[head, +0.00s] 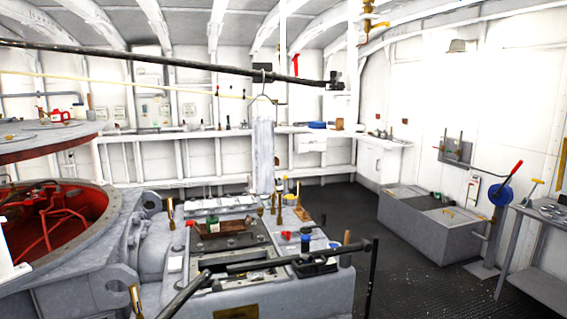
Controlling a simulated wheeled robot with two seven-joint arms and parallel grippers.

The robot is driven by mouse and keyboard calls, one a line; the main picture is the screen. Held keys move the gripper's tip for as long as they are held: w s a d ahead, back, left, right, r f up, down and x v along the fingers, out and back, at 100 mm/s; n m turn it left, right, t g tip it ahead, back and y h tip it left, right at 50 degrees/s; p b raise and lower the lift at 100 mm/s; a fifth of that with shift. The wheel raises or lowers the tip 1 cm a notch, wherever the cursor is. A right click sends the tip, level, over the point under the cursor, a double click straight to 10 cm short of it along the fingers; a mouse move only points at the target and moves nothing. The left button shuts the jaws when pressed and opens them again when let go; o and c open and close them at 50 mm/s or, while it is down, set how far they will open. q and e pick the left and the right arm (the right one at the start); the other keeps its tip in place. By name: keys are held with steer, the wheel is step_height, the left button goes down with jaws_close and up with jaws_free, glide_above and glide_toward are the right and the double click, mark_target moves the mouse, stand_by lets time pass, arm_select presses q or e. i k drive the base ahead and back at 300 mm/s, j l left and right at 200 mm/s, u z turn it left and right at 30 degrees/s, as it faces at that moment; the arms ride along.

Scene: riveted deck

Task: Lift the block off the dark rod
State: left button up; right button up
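A long dark rod (150,61) runs across the upper part of the head view, from the left edge to a dark fitting (335,80) right of the middle. A second dark rod (272,266) lies low over the grey machine bench. I see neither of my grippers in this view.
A grey machine bench (330,292) with tools and bottles fills the lower middle. A round open housing with a red inside (62,222) stands at left. A grey chest (425,232) and a side table (540,225) stand at right. Dark floor (405,290) is clear between.

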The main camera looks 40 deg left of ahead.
mark_target(263, 128)
steer(key=i+u, duration=0.45)
steer(key=i+l+u, duration=0.1)
steer(key=i+u, duration=0.35)
steer(key=i+l+u, duration=0.25)
steer(key=u, duration=0.15)
steer(key=i+l+u, duration=0.45)
steer(key=k+j, duration=0.05)
steer(key=j, duration=0.05)
